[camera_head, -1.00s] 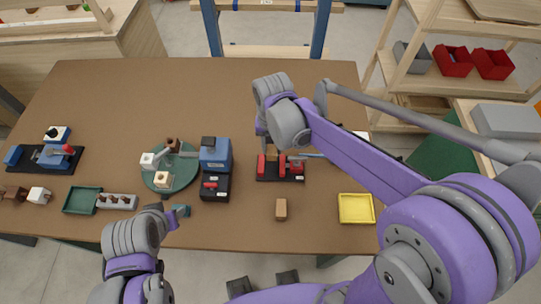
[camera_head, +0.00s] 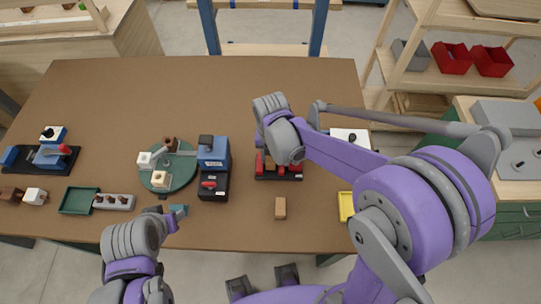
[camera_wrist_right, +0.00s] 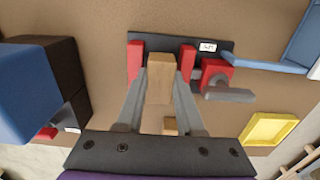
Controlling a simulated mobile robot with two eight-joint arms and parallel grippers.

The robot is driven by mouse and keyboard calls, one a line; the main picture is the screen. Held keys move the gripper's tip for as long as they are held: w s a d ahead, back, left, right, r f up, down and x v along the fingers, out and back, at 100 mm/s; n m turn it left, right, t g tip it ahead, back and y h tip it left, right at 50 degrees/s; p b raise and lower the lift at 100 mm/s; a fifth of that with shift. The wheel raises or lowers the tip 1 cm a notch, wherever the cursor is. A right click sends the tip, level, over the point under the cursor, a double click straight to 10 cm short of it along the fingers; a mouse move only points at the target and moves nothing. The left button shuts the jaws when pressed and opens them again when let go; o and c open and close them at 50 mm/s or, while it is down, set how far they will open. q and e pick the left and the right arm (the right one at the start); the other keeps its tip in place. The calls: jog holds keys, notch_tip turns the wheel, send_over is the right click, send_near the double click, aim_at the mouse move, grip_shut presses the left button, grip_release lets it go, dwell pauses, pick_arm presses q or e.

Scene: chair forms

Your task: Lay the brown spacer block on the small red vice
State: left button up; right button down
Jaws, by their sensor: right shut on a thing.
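The brown spacer block (camera_wrist_right: 160,80) is held between the fingers of my right gripper (camera_wrist_right: 159,92) in the right wrist view. The small red vice (camera_head: 265,177) has a black base and red jaws, and my right wrist partly covers it in the head view. In the wrist view the held block lies between the vice's two red jaws (camera_wrist_right: 187,62); I cannot tell whether it touches the vice. My left gripper (camera_head: 165,218) is low beside a small teal piece; its fingers are too small to judge.
A similar brown block (camera_head: 280,208) lies on the table in front of the vice. A yellow tray (camera_head: 346,207) is to the right, partly behind my arm. A blue-and-black machine (camera_head: 213,155) and green turntable (camera_head: 160,184) stand left. The table's back is clear.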

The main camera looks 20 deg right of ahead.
jog(key=shift+s+f, duration=0.25)
jog(key=shift+f, duration=0.1)
jog(key=c, duration=0.5)
grip_release()
jog(key=shift+c, duration=0.2)
jog(key=shift+r, duration=0.15)
notch_tip(320, 180, up, 12)
jog(key=p, duration=0.2)
jog(key=s+d+m+t, duration=0.2)
jog(key=s+m, duration=0.2)
jog(key=m, duration=0.7)
jog(key=s+d+f+m+t, duration=0.1)
jog(key=s+m, duration=0.3)
jog(key=m, duration=0.7)
jog(key=s+d+f+m+t, duration=0.1)
jog(key=s+d+m+t, duration=0.1)
jog(key=m, duration=0.8)
jog(key=shift+s+d+m+t, duration=0.35)
jog(key=shift+s+d, duration=0.45)
jog(key=shift+s, duration=0.45)
jog(key=shift+f, duration=0.1)
